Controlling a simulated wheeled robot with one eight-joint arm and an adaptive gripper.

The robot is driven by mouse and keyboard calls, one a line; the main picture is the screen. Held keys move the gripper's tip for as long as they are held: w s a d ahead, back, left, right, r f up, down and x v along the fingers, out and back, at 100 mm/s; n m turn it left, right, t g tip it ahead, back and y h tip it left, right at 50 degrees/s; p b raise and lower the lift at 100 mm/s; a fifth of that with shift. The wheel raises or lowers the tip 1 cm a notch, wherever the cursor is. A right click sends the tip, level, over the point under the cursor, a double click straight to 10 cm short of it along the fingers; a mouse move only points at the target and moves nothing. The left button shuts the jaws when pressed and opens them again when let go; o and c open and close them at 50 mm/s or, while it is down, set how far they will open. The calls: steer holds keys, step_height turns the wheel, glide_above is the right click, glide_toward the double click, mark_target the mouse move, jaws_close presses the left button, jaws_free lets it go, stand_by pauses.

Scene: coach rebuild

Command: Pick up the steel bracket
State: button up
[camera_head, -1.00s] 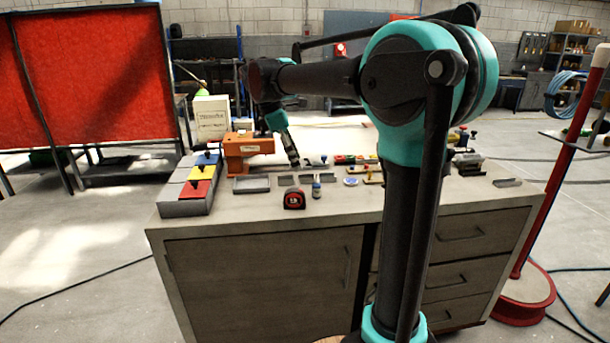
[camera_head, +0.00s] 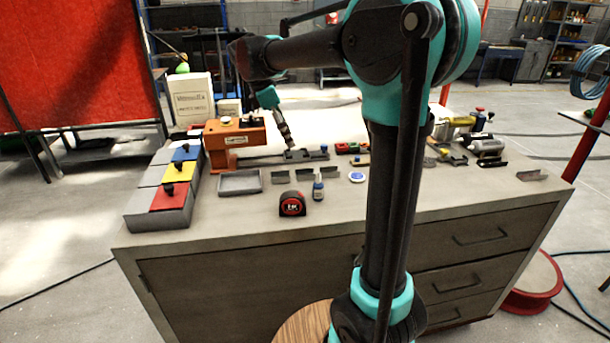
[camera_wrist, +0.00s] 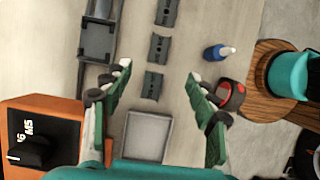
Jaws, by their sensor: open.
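Three small grey angled steel brackets lie in a row on the bench, at the left (camera_head: 280,177), middle (camera_head: 304,175) and right (camera_head: 331,171) in the head view. In the wrist view they form a column, with brackets at the top (camera_wrist: 167,12), middle (camera_wrist: 159,47) and bottom (camera_wrist: 152,85). Another similar grey piece (camera_head: 531,175) lies at the bench's right end. My gripper (camera_wrist: 159,75) is open and empty above the row, its fingers apart on either side of the lowest bracket in the wrist view. In the head view my gripper (camera_head: 287,140) is small and dark.
A shallow grey tray (camera_head: 240,182) lies left of the brackets. A red-black tape measure (camera_head: 292,204) and a blue bottle (camera_head: 318,188) stand in front. An orange machine (camera_head: 234,140) and a block with coloured lids (camera_head: 160,221) are farther left. The bench's front strip is clear.

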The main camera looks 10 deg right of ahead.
steer(key=x, duration=1.3)
steer(key=shift+f, duration=0.2)
steer(key=c, duration=1.3)
steer(key=shift+r, duration=0.1)
